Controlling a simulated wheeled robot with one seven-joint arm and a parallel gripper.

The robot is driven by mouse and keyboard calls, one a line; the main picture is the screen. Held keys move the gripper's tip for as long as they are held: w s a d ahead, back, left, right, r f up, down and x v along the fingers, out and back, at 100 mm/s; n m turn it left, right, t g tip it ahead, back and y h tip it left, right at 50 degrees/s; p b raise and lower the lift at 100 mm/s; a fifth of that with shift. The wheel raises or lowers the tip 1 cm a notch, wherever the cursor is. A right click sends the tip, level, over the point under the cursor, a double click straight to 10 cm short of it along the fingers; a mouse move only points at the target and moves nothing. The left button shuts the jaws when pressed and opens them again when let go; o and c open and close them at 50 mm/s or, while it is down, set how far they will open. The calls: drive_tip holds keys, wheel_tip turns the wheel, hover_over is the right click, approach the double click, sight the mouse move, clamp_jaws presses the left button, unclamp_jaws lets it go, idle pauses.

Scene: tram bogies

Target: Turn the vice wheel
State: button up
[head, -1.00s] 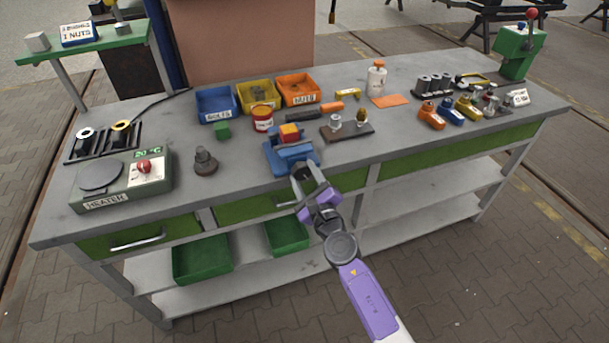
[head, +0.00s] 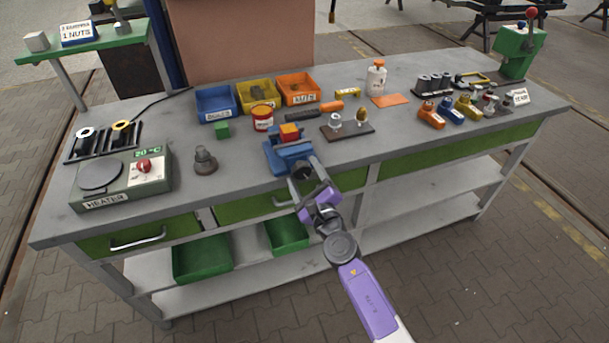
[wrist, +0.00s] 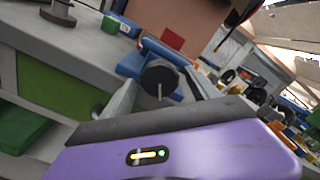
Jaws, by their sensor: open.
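The blue vice (head: 283,153) stands at the front edge of the grey workbench, with a red-orange block (head: 289,131) at its top. Its dark round wheel (head: 301,173) faces the front; in the wrist view the wheel (wrist: 158,74) shows as a dark disc with a thin light pin. My gripper (head: 304,171) is open in front of the vice. Its two fingers reach to either side of the wheel, one at the left and one at the right. Whether either finger touches the wheel is unclear.
A heater (head: 122,182) and a dark stepped part (head: 205,160) stand left of the vice. A red-and-white tin (head: 262,118) and bins are behind it. A board (head: 347,131) with two small parts lies to the right. The drawer handle (head: 283,202) is below.

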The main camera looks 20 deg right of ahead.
drive_tip(key=s, duration=0.7)
drive_tip(key=shift+s+p, duration=0.35)
drive_tip(key=shift+s, duration=0.05)
